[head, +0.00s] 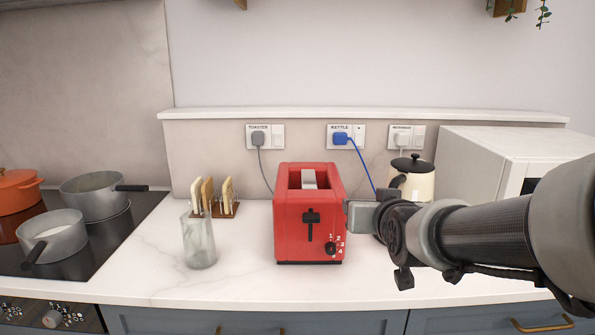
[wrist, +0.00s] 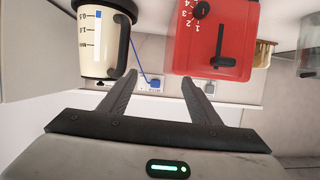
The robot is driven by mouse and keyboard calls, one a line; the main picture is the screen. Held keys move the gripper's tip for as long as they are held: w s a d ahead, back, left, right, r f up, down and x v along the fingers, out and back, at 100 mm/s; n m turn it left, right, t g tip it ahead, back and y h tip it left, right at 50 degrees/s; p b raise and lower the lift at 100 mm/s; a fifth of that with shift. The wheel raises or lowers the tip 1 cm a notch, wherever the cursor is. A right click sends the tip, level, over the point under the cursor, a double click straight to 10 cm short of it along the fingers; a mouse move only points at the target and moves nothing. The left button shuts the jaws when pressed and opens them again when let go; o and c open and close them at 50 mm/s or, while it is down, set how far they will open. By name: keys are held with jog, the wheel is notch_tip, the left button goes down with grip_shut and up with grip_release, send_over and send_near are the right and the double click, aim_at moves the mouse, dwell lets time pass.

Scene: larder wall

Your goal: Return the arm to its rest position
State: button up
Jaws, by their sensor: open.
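My arm (head: 480,232) reaches in from the right in the head view, over the counter. My gripper shows in the wrist view (wrist: 154,88) with its two dark fingers spread apart and nothing between them. In the head view the arm's end is just right of the red toaster (head: 309,228) and in front of the cream kettle (head: 418,184), which it partly hides. The wrist view is upside down and shows the toaster (wrist: 213,35) and the kettle (wrist: 97,40) beyond the fingers. I cannot tell from the head view whether the gripper touches the toaster.
A glass vessel (head: 199,240) and a rack with bread slices (head: 226,208) stand left of the toaster. Pots (head: 93,196) sit on the hob at the left. A white microwave (head: 500,165) stands at the right. A blue cord (head: 362,165) runs to the kettle. The front counter is clear.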

jog(key=s+f+g, duration=0.3)
jog(key=s+g, duration=0.1)
jog(key=s, duration=0.9)
jog(key=s+f+g, duration=0.4)
jog(key=s, duration=0.9)
notch_tip(320, 180, up, 22)
jog(key=p, duration=2.2)
jog(key=shift+w, duration=0.35)
jog(key=shift+a, duration=0.1)
